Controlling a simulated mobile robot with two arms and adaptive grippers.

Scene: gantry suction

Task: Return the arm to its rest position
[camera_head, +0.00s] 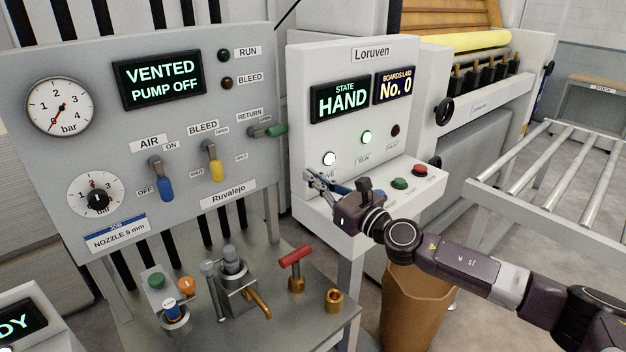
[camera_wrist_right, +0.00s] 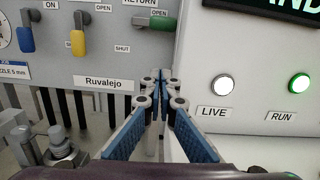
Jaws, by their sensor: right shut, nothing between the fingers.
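My right arm comes in from the right in the head view. Its gripper (camera_head: 318,182) hangs in front of the Loruven console (camera_head: 301,112), near the console's left edge and below the white lamp. In the right wrist view the gripper (camera_wrist_right: 158,75) is shut, with nothing between its blue-padded fingers. Its tips point toward the gap between the Ruvalejo panel (camera_wrist_right: 150,55) and the console. I cannot tell whether the tips touch anything. My left gripper is not in view.
The Ruvalejo panel carries blue (camera_head: 166,188), yellow (camera_head: 217,171) and green (camera_head: 277,130) levers. Below it a metal bench (camera_head: 262,325) holds fittings and a red T-handle (camera_head: 296,256). A brown bin (camera_head: 411,310) stands under my arm. A roller conveyor (camera_head: 540,235) lies at right.

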